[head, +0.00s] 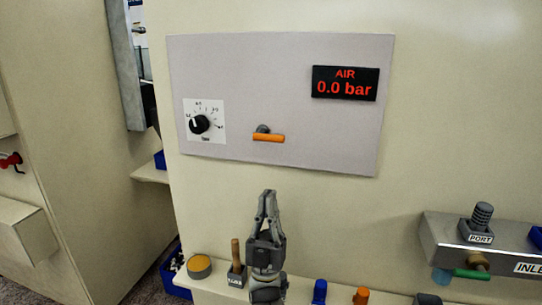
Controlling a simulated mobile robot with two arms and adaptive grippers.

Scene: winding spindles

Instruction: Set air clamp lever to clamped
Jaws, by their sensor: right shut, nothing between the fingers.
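An orange lever (269,137) on a dark grey pivot sits on the grey panel (300,80) in the head view. The lever lies about level, pointing right. No label shows beside it, so I cannot tell which position is clamped. A black display (345,83) at the panel's upper right reads AIR 0.0 bar in red. My right gripper (268,194) points up below the panel, apart from the lever, with its fingers shut and empty. My left gripper is not in view.
A black dial (199,123) is on the panel's left. A shelf below holds a round orange-topped tin (199,266), a wooden-handled tool (236,258), and blue (319,292) and orange (361,296) pieces. A grey block with a PORT fitting (481,222) and green handle (471,274) juts out right.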

